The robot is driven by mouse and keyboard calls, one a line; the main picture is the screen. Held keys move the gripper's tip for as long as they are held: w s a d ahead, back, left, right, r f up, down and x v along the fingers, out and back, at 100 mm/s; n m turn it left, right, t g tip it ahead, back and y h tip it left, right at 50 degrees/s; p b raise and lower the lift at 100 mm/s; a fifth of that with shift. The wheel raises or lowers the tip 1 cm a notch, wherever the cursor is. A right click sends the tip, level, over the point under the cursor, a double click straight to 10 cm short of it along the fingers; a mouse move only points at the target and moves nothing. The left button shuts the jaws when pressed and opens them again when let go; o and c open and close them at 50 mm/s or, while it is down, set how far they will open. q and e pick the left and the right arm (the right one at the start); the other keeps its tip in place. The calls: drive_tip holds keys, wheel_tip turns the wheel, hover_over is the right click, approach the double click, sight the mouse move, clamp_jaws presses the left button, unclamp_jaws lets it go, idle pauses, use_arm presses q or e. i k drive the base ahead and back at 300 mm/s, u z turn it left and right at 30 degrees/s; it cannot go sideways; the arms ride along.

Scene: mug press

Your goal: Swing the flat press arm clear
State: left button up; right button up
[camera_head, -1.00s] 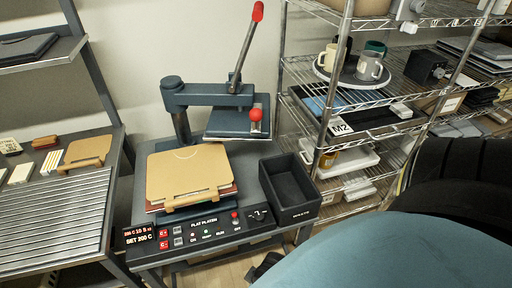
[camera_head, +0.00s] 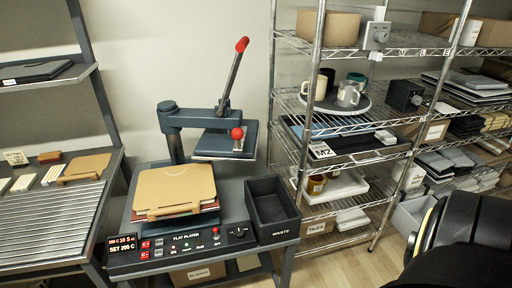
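The flat press stands on a dark table at the centre left. Its press arm (camera_head: 196,119) is swung to the right of the lower platen, and the upper platen (camera_head: 212,143) hangs to the right at the back. A long lever with a red grip (camera_head: 242,45) points up, and a red ball knob (camera_head: 237,133) sits at the front of the upper platen. A tan pad (camera_head: 174,188) lies on the lower platen. The control panel (camera_head: 182,246) is at the front. A dark part of my body fills the lower right corner. Neither gripper shows.
A black waste bin (camera_head: 272,208) stands right of the platen. A wire shelf rack (camera_head: 330,153) with mugs on a round tray (camera_head: 335,103) is at the right. A slatted table (camera_head: 50,220) with a tan pad (camera_head: 85,168) is at the left.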

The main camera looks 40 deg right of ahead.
sight(171, 123)
drive_tip(key=z, duration=0.65)
drive_tip(key=i, duration=0.95)
drive_tip(key=z, duration=0.4)
